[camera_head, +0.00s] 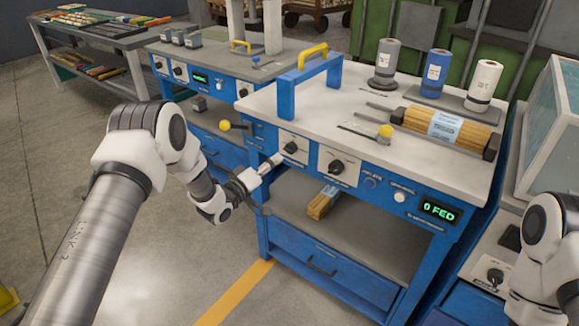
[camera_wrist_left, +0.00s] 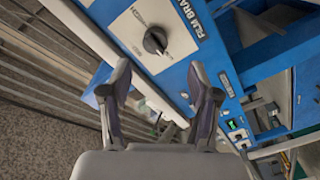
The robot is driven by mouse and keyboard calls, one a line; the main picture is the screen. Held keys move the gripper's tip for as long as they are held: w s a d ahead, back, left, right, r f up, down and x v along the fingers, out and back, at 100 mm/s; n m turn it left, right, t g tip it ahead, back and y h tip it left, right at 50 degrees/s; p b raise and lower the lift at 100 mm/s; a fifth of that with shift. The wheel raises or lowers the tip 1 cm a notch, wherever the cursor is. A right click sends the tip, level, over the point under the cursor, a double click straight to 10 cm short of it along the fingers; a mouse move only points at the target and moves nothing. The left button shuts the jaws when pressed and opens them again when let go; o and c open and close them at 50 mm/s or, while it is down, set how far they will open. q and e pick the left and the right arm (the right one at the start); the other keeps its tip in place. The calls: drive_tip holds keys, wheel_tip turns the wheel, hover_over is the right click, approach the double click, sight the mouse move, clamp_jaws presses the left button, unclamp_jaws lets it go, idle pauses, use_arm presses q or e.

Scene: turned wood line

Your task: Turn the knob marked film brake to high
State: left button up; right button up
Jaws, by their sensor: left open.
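The film brake knob (camera_wrist_left: 155,40) is a black round knob with a pale pointer line on a white plate. The words "FILM BRA" show beside it in the left wrist view, the rest cut off. In the head view it appears to be the left knob (camera_head: 291,148) on the blue machine's front. My left gripper (camera_head: 266,186) is open and empty, just in front of and below this plate, apart from the knob. Its two fingers (camera_wrist_left: 158,68) also show spread in the left wrist view. My right gripper is out of view.
A second black knob (camera_head: 336,167), a blue button (camera_head: 370,182), a white button (camera_head: 399,196) and a "0 FED" display (camera_head: 440,211) sit further right. A yellow-knobbed lever (camera_head: 226,125) sticks out at the left. A shelf (camera_head: 345,230) lies below. Open floor is at left.

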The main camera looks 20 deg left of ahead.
sight(287, 151)
use_arm(q)
drive_tip(key=x, duration=0.7)
drive_tip(key=shift+d+r, duration=0.15)
drive_tip(key=shift+d, duration=0.05)
drive_tip(key=c, duration=1.1)
